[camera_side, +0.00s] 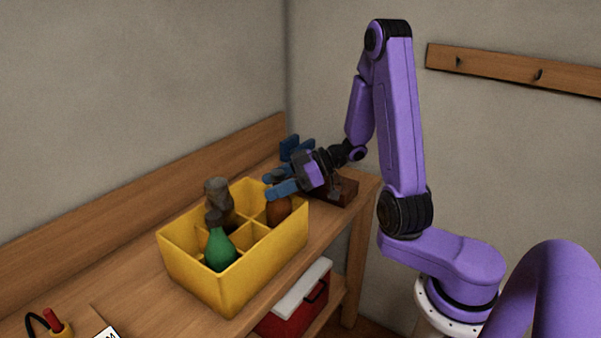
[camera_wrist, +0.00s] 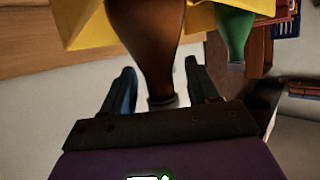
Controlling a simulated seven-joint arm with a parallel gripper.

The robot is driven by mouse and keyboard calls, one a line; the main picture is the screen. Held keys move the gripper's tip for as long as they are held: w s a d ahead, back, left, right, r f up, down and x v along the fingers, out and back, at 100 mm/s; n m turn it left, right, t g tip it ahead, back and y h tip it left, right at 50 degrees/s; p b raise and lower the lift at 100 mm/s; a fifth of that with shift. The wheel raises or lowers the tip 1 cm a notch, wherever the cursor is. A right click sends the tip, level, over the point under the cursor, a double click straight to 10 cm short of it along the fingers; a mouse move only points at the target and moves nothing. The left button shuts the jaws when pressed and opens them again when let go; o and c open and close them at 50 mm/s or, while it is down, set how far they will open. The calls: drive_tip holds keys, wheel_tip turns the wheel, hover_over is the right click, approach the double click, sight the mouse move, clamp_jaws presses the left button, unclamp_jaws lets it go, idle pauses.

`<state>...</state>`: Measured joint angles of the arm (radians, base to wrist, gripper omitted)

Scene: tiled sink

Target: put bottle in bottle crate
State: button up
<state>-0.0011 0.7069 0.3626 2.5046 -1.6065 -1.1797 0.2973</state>
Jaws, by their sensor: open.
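The yellow bottle crate (camera_side: 237,284) stands on the wooden bench, split into compartments; part of it shows at the top of the wrist view (camera_wrist: 85,25). A brown bottle (camera_side: 279,212) is in its right-hand part; its neck (camera_wrist: 155,65) shows large in the wrist view. A green bottle (camera_side: 219,251) sits in the front part and shows at upper right in the wrist view (camera_wrist: 236,28). My gripper (camera_side: 273,186) is just above the brown bottle. Its blue fingers are apart, either side of the bottle's neck end, with gaps visible in the wrist view.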

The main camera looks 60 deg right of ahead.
drive_tip(key=v, duration=1)
drive_tip(key=shift+s+d, duration=0.2)
drive_tip(key=shift+s, duration=0.05)
drive_tip(key=shift+r, duration=0.1)
drive_tip(key=w+d+f+m+h, duration=0.1)
drive_tip(key=w+d+h, duration=0.1)
drive_tip(key=w+h, duration=0.65)
drive_tip(key=s+a+n+g, duration=0.1)
drive_tip(key=s+a+g, duration=0.2)
drive_tip(key=s, duration=0.6)
drive_tip(key=s+a+f+n+g, duration=0.1)
drive_tip(key=s+a+n+g, duration=0.1)
drive_tip(key=s+a, duration=0.5)
drive_tip(key=s+a+n+g, duration=0.1)
drive_tip(key=s+a+g, duration=0.3)
drive_tip(key=s, duration=0.8)
drive_tip(key=shift+s+a+f+n+h, duration=0.25)
drive_tip(key=shift+s+a+n+h, duration=0.1)
drive_tip(key=shift+a, duration=0.65)
